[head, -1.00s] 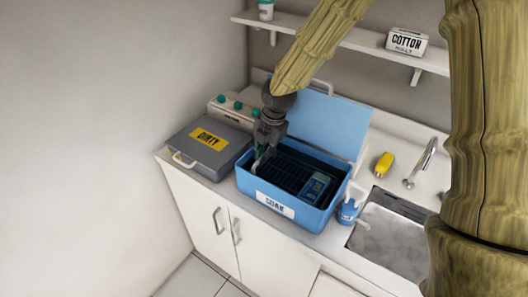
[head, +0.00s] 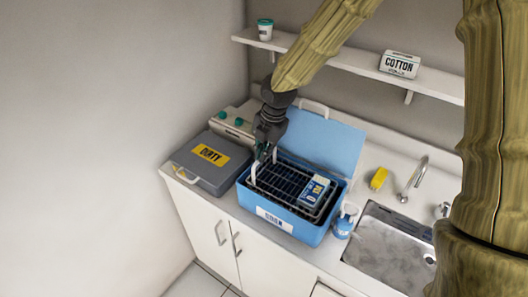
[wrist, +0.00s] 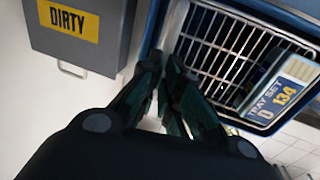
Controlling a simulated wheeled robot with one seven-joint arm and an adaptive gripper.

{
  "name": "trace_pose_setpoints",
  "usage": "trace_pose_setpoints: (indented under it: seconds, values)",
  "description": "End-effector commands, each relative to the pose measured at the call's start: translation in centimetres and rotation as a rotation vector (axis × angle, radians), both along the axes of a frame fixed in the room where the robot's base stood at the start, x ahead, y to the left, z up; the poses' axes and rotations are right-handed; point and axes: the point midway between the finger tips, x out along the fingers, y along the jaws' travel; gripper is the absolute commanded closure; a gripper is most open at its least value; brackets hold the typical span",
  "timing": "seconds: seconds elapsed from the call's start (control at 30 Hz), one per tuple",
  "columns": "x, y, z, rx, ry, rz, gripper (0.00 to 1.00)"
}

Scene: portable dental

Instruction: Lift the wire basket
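The wire basket (head: 274,186) is a dark rack with pale wires, its top about level with the rim of the blue SOAK tub (head: 326,229). It also shows in the wrist view (wrist: 216,48). A blue and white cassette (head: 313,190), labelled TRAY SET D 134 in the wrist view (wrist: 272,98), lies on its right end. My gripper (head: 261,157) is at the basket's left end, around its white handle (head: 254,174). In the wrist view the fingertips (wrist: 164,62) are close together with the white handle between them. The basket's lower part is hidden inside the tub.
The grey DIRTY box (head: 199,171) stands closed just left of the tub. The tub's blue lid (head: 325,140) is open behind it. A sink (head: 387,248), a yellow item (head: 378,178) and a blue bottle (head: 344,224) are to the right. A shelf (head: 350,62) runs above.

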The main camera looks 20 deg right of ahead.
Motion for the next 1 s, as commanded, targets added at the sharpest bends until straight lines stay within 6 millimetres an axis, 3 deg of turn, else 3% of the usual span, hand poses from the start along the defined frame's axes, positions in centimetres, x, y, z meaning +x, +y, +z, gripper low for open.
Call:
trace_pose_setpoints:
  seconds: [0.03, 0.1, 0.53, 1.0]
  values:
    - [0.0, 0.0, -0.1, -0.001, 0.001, 0.0, 0.78]
    - [0.0, 0.0, -0.1, 0.0, 0.001, 0.0, 0.68]
    - [-0.1, -0.1, 0.5, 0.0, 0.002, 0.0, 0.68]
    - [-1.1, -0.9, 7.4, 0.001, -0.001, 0.0, 0.68]
